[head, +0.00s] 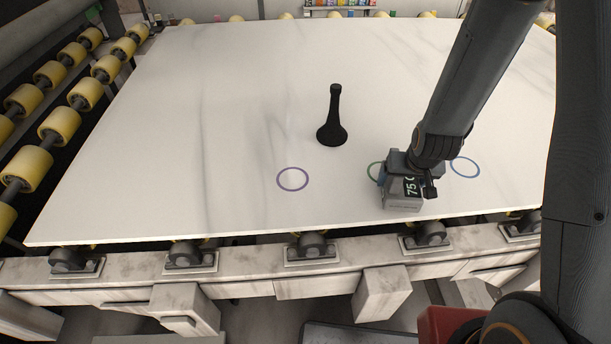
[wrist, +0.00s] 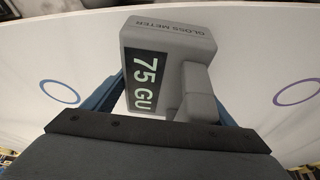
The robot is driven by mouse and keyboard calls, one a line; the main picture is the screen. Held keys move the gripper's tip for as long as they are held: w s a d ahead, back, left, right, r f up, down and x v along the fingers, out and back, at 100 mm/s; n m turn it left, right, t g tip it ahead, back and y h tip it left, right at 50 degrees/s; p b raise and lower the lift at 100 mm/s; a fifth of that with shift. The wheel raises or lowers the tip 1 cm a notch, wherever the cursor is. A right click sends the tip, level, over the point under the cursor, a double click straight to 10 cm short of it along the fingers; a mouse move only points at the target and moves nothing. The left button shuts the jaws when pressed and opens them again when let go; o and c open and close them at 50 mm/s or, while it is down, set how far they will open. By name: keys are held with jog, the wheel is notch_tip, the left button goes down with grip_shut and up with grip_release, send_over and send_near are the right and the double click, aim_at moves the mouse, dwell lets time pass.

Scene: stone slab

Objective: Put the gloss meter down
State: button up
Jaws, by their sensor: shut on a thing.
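The gloss meter (head: 402,200) is a grey box with a dark display reading 75 GU. It is at the front right of the white stone slab (head: 220,120). In the wrist view the gloss meter (wrist: 185,45) fills the middle, between the blue fingers of my gripper (wrist: 170,95). My gripper (head: 418,170) is shut on it from above.
A purple ring (head: 293,179) lies left of the meter and a blue ring (head: 465,167) right of it. A black flared object (head: 333,118) stands upright behind. The slab's front edge (head: 240,234) is close. The slab's left part is clear. Yellow rollers (head: 58,125) line the left side.

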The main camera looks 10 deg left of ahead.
jog(key=w+a+r+n+b, duration=0.1)
jog(key=a, duration=0.4)
jog(key=w+a+r+n+y, duration=0.1)
jog(key=a, duration=0.4)
jog(key=w+a+r+n+b, duration=0.1)
jog(key=w+a, duration=0.1)
jog(key=a, duration=0.3)
jog(key=shift+r+b, duration=0.2)
jog(key=shift+b, duration=0.1)
jog(key=s+a+r+n+y+b, duration=0.1)
jog(key=a+r+n, duration=0.1)
jog(key=a, duration=0.6)
jog(key=s+a+r+n+y+b, duration=0.1)
jog(key=a+r+n, duration=0.15)
jog(key=a, duration=0.45)
jog(key=shift+m+g, duration=0.35)
jog(key=shift+g, duration=0.15)
jog(key=f, duration=0.2)
jog(key=a+f, duration=0.1)
jog(key=f, duration=0.1)
jog(key=shift+s+f, duration=0.15)
jog(key=shift+f, duration=0.15)
jog(key=shift+a+f+b, duration=0.1)
jog(key=shift+f+b, duration=1.65)
jog(key=shift+f, duration=0.55)
jog(key=shift+f, duration=0.1)
jog(key=o, duration=1.6)
jog(key=shift+c, duration=0.2)
